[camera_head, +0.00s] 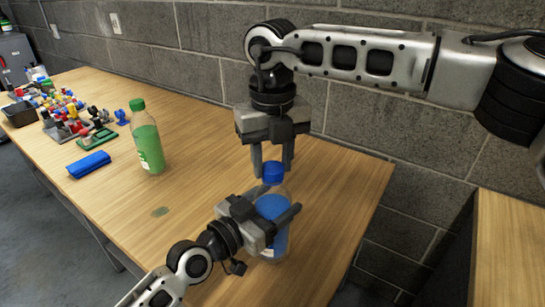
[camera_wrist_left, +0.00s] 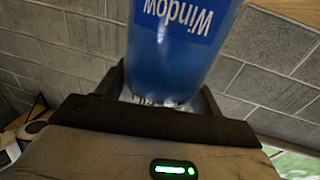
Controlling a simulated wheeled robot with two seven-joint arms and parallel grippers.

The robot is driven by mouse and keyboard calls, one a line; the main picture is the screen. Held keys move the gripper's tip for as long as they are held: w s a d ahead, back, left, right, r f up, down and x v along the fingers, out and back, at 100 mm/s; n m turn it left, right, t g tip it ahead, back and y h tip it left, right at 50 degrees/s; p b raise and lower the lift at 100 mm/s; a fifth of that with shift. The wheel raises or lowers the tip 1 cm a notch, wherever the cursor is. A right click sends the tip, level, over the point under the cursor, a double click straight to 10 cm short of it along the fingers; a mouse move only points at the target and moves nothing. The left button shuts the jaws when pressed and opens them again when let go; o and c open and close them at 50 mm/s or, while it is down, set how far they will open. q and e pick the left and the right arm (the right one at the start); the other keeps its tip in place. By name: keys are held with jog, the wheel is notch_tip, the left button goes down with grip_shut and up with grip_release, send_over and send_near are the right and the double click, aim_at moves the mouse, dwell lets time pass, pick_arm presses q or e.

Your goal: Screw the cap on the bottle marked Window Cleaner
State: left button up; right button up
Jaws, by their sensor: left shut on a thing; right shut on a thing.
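The blue Window Cleaner bottle (camera_head: 280,243) stands upright near the right end of the table. In the left wrist view the bottle (camera_wrist_left: 180,65) fills the top middle, with "Window" upside down on its blue label (camera_wrist_left: 187,16). My left gripper (camera_head: 280,203) is shut around the bottle's body from the near left. The blue cap (camera_head: 273,172) is at the bottle's mouth. My right gripper (camera_head: 272,166) points straight down from above and is shut on the cap. I cannot tell whether the cap is threaded on.
A green bottle with a green cap (camera_head: 148,143) stands to the left. A block wall (camera_head: 350,130) runs behind the table. The wooden tabletop (camera_head: 200,195) between the bottles is clear.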

jog(key=m, duration=2.2)
jog(key=shift+m, duration=0.3)
jog(key=shift+a+m, duration=0.1)
jog(key=shift+m, duration=0.7)
jog(key=shift+s+a+f+m, duration=0.1)
jog(key=shift+s+a+m, duration=0.2)
jog(key=shift+m, duration=0.6)
jog(key=shift+w+d+m, duration=0.15)
jog(key=shift+d+m, duration=0.15)
jog(key=shift+m, duration=0.5)
